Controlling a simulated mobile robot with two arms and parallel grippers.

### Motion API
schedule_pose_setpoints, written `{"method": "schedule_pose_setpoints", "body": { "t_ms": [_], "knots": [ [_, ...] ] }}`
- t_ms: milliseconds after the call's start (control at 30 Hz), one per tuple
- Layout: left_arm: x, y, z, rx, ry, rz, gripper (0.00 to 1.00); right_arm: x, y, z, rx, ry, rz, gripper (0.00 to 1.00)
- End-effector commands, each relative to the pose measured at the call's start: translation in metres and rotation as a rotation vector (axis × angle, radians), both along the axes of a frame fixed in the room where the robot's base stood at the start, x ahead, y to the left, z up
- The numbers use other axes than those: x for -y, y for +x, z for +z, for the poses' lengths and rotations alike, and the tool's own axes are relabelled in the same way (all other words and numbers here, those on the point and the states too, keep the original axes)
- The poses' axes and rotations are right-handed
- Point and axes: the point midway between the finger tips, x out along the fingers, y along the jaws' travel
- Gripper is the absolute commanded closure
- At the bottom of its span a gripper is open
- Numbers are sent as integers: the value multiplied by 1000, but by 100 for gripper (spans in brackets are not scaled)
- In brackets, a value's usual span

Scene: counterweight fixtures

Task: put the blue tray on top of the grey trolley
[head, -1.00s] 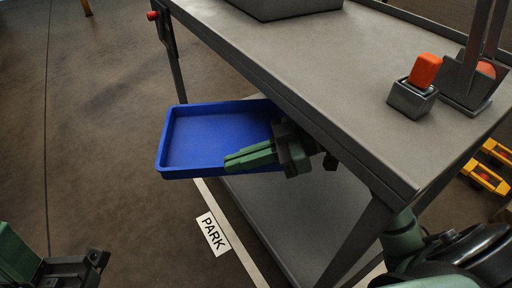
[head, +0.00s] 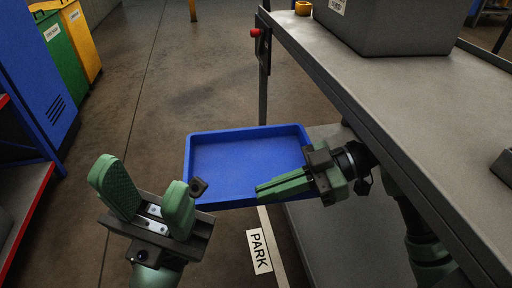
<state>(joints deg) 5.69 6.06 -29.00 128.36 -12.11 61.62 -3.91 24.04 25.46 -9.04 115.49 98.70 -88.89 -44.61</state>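The blue tray (head: 240,155) is level and empty, beside the long left edge of the grey trolley (head: 440,120) and lower than its top. My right gripper (head: 265,193) reaches in from under the trolley's top edge. Its fingers are close together at the tray's near right corner and look shut on the near wall, which they partly hide. My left gripper (head: 150,200) is open and empty, left of the tray's near left corner, with its fingers wide apart.
A grey box (head: 400,25) and a small orange item (head: 303,8) stand on the trolley's far part. Its nearer top is mostly clear. A red-edged shelf (head: 25,215), a blue cabinet (head: 40,80) and bins (head: 60,45) are at left. A PARK sign (head: 259,251) marks the floor.

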Motion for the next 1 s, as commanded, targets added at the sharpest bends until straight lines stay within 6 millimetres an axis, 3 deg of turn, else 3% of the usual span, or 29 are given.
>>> {"method": "schedule_pose_setpoints", "body": {
  "t_ms": [267, 467, 600, 833, 1000],
  "knots": [
    [68, -43, -1, 465, 137, -28, 64, 0, 0, 1, 2, 2, 0, 100],
    [109, -64, -25, 807, 249, -45, 64, 0, 0, 1, 2, 2, -1, 100],
    [132, -69, -52, 1051, 342, -60, 64, 0, 0, 1, 2, 2, -1, 100],
    [156, -51, -103, 1461, 529, -90, 64, 0, 0, 1, 2, 2, -1, 100],
    [158, -12, -136, 1759, 700, -111, 64, 0, 0, 1, 2, 2, -1, 100]
  ]
}}
